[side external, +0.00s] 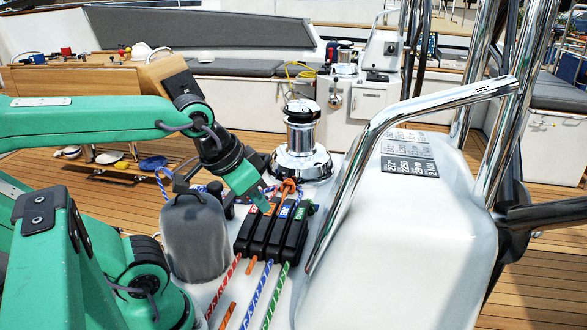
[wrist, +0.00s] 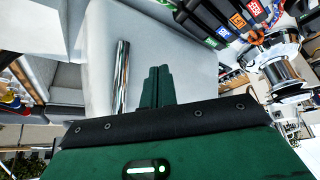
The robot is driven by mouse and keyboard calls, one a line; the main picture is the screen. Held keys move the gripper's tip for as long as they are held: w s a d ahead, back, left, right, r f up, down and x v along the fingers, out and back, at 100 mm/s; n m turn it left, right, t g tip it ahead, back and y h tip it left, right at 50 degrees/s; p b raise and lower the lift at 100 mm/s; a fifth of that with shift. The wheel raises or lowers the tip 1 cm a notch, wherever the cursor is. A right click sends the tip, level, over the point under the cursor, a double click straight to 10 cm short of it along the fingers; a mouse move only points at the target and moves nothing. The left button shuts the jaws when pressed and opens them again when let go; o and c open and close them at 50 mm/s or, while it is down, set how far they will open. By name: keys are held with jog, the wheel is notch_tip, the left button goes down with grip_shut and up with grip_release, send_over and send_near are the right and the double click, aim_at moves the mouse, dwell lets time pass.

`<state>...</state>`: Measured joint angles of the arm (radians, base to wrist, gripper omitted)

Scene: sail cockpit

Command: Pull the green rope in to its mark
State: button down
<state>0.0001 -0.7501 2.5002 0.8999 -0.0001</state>
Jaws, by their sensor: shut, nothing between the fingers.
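The green rope (side external: 275,308) with light flecks runs out of the front of the rightmost black rope clutch (side external: 294,240), down to the picture's lower edge in the side view. I cannot make out a mark on it. My gripper (side external: 264,206) points down at the bank of clutches, over or beside their levers; I cannot tell whether it touches them. In the wrist view its green fingers (wrist: 157,88) are together and empty. There the clutches with coloured labels (wrist: 236,20) show at the upper right, and the green rope cannot be made out.
Red (side external: 224,288), orange (side external: 252,266) and blue (side external: 257,293) ropes lie left of the green one. A chrome winch (side external: 301,140) stands behind the clutches. A grey covered shape (side external: 194,238) is at their left. A chrome rail (side external: 372,140) and white housing (side external: 400,240) bound the right.

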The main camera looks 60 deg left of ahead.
jog(key=c, duration=1.2)
grip_release()
jog(key=shift+w+a+r, duration=0.1)
jog(key=shift+w, duration=0.1)
jog(key=shift+o, duration=0.2)
jog(key=shift+w, duration=0.25)
jog(key=w+a+f+n+g, duration=0.25)
jog(key=w+a+n, duration=0.4)
jog(key=w, duration=0.75)
jog(key=w+a+f+g, duration=0.1)
jog(key=w+a+f, duration=0.2)
jog(key=a+f, duration=0.1)
jog(key=w+a+f+n+g, duration=0.1)
jog(key=w+a+f, duration=0.2)
jog(key=a+f, duration=0.1)
jog(key=w+a+f+n+g, duration=0.1)
jog(key=w+a+f, duration=0.2)
jog(key=a+f, duration=0.1)
jog(key=shift+w+a+f, duration=0.1)
jog(key=shift+a+f, duration=0.3)
jog(key=shift+a, duration=0.25)
jog(key=shift+w+a+f+n, duration=0.1)
jog(key=shift+a+f+n, duration=0.15)
jog(key=shift+a+f, duration=0.1)
jog(key=shift+d+f, duration=0.1)
jog(key=shift+f, duration=0.05)
